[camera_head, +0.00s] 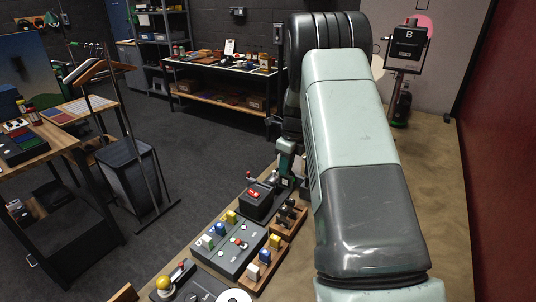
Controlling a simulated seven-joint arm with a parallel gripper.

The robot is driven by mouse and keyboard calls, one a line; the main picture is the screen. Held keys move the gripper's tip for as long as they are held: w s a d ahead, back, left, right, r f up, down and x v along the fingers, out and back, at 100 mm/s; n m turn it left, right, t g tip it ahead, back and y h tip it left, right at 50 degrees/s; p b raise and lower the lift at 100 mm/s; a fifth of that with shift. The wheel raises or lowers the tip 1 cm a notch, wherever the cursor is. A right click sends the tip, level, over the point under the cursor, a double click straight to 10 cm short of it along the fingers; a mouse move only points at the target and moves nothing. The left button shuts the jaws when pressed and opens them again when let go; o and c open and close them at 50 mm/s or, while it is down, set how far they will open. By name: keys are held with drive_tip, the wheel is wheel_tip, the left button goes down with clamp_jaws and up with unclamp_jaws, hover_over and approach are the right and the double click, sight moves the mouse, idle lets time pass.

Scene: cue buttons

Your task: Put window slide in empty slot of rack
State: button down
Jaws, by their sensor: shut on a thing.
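My gripper (285,181) is small and partly hidden beside my arm, past the dark box. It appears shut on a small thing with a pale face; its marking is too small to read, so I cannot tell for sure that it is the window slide. A wooden rack (252,284) in front holds blue, white and yellow upright pieces. A second wooden rack (287,234) behind it holds several dark pieces. My gripper is above and beyond this second rack, apart from both racks as far as I can see. I cannot make out an empty slot.
A grey panel (224,262) with coloured blocks and buttons lies left of the racks. A dark box (256,204) with a red top part stands behind it. A panel with a yellow knob (166,284) is at the front. My arm covers the bench's right side.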

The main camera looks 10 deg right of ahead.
drive_tip(key=s+d+f, duration=0.2)
drive_tip(key=s+f, duration=0.1)
drive_tip(key=f, duration=0.2)
drive_tip(key=shift+s+d, duration=0.3)
drive_tip(key=shift+d, duration=0.1)
drive_tip(key=shift+f, duration=1.95)
idle(2.8)
drive_tip(key=c, duration=0.8)
unclamp_jaws()
drive_tip(key=shift+r, duration=3.55)
